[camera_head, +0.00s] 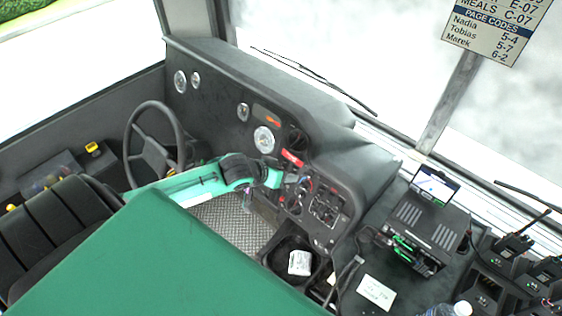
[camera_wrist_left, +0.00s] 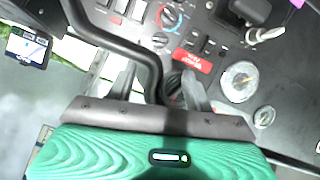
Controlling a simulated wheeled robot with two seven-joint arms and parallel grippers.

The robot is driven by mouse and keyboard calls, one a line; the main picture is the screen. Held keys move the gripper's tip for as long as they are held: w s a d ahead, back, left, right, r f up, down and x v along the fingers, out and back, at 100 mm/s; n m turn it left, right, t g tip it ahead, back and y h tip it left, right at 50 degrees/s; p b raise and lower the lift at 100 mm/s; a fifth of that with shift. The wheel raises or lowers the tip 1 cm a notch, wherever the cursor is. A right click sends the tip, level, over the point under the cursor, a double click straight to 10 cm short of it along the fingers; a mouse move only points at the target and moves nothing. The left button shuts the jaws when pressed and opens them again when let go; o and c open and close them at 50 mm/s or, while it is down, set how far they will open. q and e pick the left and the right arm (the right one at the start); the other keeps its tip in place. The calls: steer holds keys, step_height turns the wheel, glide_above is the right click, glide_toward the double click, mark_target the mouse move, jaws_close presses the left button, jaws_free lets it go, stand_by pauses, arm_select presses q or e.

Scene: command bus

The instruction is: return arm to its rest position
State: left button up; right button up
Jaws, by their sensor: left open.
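My left arm, green with dark joints, reaches in from the left across the front of the steering wheel to the dashboard. My left gripper (camera_head: 287,181) is at the instrument panel (camera_head: 325,208), below a red label (camera_head: 292,158). In the left wrist view the two fingers of the gripper (camera_wrist_left: 160,88) stand apart. A dark curved bar (camera_wrist_left: 150,62) runs down between them; I cannot tell whether it touches either finger. The red label (camera_wrist_left: 193,61) shows just past the fingers, with switches, a knob and gauges around it. My right gripper is not in view.
The steering wheel (camera_head: 154,148) and black driver's seat (camera_head: 55,215) are at the left. A device with a small lit screen (camera_head: 435,186) stands to the right of the panel. Radios in chargers (camera_head: 512,245) and a bottle (camera_head: 452,309) are at the lower right. A cup-like bin (camera_head: 290,262) is below the panel.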

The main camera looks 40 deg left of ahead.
arm_select(q)
steer(key=shift+s+r, duration=0.1)
steer(key=shift+r, duration=0.05)
steer(key=shift+s, duration=0.1)
stand_by(0.4)
steer(key=s+d+f+m+g+y, duration=0.1)
steer(key=s+d+g, duration=0.3)
steer(key=s, duration=0.7)
steer(key=s+d+m+g+y, duration=0.15)
steer(key=s+d, duration=0.35)
steer(key=s, duration=0.7)
step_height(320, 180, down, 33)
steer(key=g+b, duration=0.1)
steer(key=g, duration=0.1)
steer(key=s+a+f+b, duration=0.1)
steer(key=s+a+f, duration=0.2)
steer(key=s+f, duration=1.6)
steer(key=shift+s+a+f+g, duration=0.15)
steer(key=shift+s+f+g, duration=0.2)
steer(key=shift+f, duration=0.2)
